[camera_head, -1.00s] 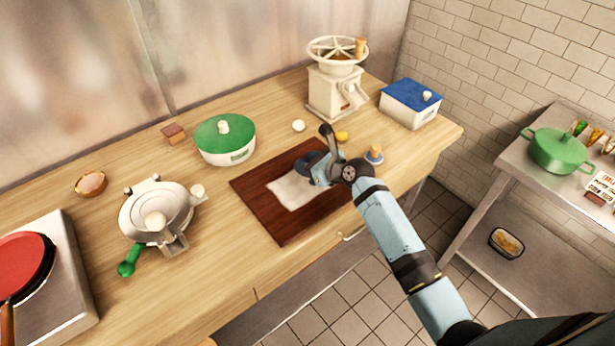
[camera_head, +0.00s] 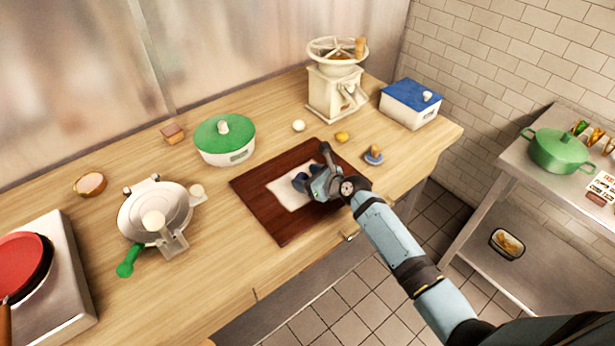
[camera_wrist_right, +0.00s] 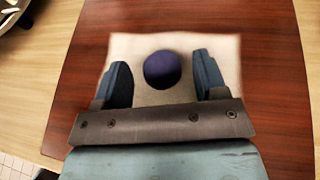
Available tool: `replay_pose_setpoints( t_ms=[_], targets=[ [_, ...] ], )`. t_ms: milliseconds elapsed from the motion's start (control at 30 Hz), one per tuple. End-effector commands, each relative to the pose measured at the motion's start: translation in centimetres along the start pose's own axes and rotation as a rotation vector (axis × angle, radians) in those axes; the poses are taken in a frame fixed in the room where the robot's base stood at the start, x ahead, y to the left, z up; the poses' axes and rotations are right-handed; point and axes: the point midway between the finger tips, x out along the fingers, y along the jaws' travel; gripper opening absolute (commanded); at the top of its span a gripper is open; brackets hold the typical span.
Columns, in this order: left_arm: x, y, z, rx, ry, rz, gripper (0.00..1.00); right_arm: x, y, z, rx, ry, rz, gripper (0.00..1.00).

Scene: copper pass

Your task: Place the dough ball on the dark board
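The dark board (camera_head: 262,208) lies near the counter's front edge, with a white cloth (camera_head: 284,198) on it. In the right wrist view, a dark blue ball (camera_wrist_right: 162,69), which I take for the dough ball, is over the cloth (camera_wrist_right: 140,45) on the board (camera_wrist_right: 270,60). My right gripper (camera_head: 309,181) is low over the cloth. Its fingers (camera_wrist_right: 161,72) are apart on either side of the ball, with a visible gap on each side. Whether the ball touches the cloth is hard to tell. In the head view, the ball blends with the dark fingertips. My left gripper is out of view.
A green-lidded pot (camera_head: 226,142), a metal press (camera_head: 150,210) and a red pan (camera_head: 20,265) are left of the board. A white ball (camera_head: 299,126), a yellow item (camera_head: 342,137) and a grinder (camera_head: 330,90) are behind it.

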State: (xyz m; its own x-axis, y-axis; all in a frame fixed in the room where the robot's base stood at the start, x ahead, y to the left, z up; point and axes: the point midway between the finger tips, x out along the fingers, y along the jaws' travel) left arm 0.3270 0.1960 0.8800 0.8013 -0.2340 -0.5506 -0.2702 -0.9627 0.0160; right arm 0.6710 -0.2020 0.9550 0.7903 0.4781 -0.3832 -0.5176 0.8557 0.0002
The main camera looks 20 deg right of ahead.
Motion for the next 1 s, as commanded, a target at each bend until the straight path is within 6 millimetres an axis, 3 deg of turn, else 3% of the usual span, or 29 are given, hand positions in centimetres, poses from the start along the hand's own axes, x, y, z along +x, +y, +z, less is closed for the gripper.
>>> replay_pose_setpoints(
  t_ms=[367,800,1000],
  targets=[
    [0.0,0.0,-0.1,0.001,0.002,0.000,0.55,-0.6,0.0,0.3,0.000,0.000,0.000,0.66],
    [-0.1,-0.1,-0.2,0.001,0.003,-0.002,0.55,-9.3,0.1,0.2,-0.001,0.000,0.000,0.66],
    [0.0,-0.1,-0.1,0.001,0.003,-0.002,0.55,-11.6,0.0,0.3,-0.001,0.000,0.001,0.66]
  ],
)
